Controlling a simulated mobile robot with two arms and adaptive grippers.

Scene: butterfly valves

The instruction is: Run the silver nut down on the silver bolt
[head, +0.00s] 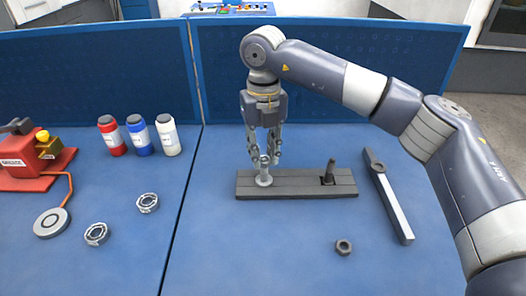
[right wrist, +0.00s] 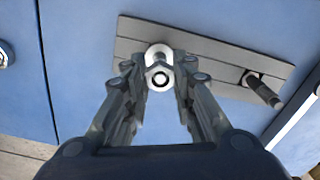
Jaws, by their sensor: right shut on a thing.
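The silver bolt (head: 264,173) stands upright near the left end of a dark grey plate (head: 298,184), with a round flange at its foot. The silver nut (right wrist: 160,79) is at the bolt's top end in the right wrist view, between the fingertips. My right gripper (head: 264,156) points straight down over the bolt, its fingers shut on the nut from both sides. How far the nut is threaded cannot be told. My left gripper is not in view.
A dark bolt (head: 329,171) stands on the plate's right part. A dark nut (head: 343,247) lies in front. A long wrench-like bar (head: 391,201) lies at right. Two silver rings (head: 97,234), three bottles (head: 138,135) and a red device (head: 25,160) are at left.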

